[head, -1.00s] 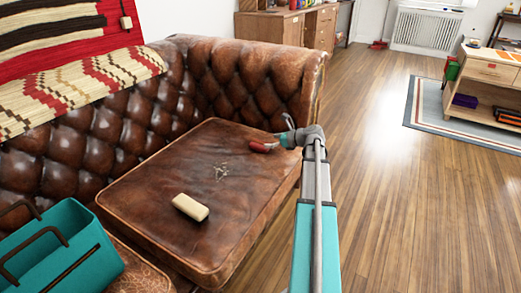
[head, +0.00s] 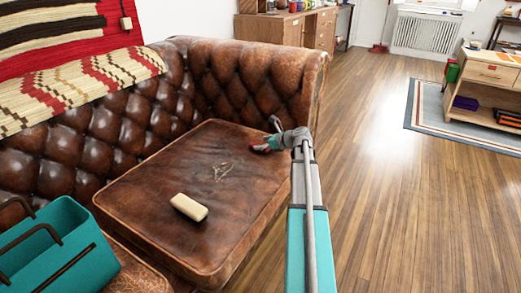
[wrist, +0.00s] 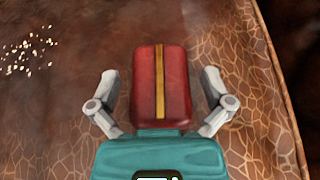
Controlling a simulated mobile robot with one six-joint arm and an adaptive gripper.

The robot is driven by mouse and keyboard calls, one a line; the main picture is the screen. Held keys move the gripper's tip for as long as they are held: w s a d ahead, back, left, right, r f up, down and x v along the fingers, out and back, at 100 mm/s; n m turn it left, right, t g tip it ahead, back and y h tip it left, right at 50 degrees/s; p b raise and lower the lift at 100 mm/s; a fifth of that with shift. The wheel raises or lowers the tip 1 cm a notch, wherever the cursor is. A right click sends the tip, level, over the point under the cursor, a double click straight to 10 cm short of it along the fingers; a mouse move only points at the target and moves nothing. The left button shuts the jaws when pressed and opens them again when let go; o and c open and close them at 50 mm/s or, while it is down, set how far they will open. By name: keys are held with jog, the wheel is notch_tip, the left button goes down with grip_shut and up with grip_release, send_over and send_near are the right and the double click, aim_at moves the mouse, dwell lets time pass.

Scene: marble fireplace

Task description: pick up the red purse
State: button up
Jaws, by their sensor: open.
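The red purse (wrist: 161,85) has a yellow stripe down its middle. It lies on the brown leather seat cushion of the sofa. In the head view the purse (head: 257,141) shows only as a little red at the cushion's far right, mostly hidden by my gripper (head: 265,148). In the wrist view my gripper (wrist: 160,76) is open, with one grey finger on each side of the purse and a gap on both sides. The purse's near end meets or is covered by the teal palm; I cannot tell whether they touch.
A cream block (head: 189,207) lies on the cushion (head: 150,215). Small pale bits (head: 222,171) lie nearer the purse. A teal caddy (head: 60,250) stands at lower left. The tufted backrest (head: 115,125) rises behind. Wooden floor (head: 400,220) is open at right.

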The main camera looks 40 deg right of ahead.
jog(key=shift+w+a+f, duration=0.2)
jog(key=shift+w, duration=0.3)
jog(key=c, duration=1)
jog(key=shift+r, duration=0.15)
notch_tip(320, 180, up, 3)
jog(key=p, duration=0.2)
jog(key=shift+p, duration=0.4)
jog(key=s+d+r+p, duration=0.2)
jog(key=s+r+p, duration=0.7)
jog(key=s, duration=0.5)
jog(key=shift+r+p, duration=0.35)
jog(key=shift+p, duration=0.2)
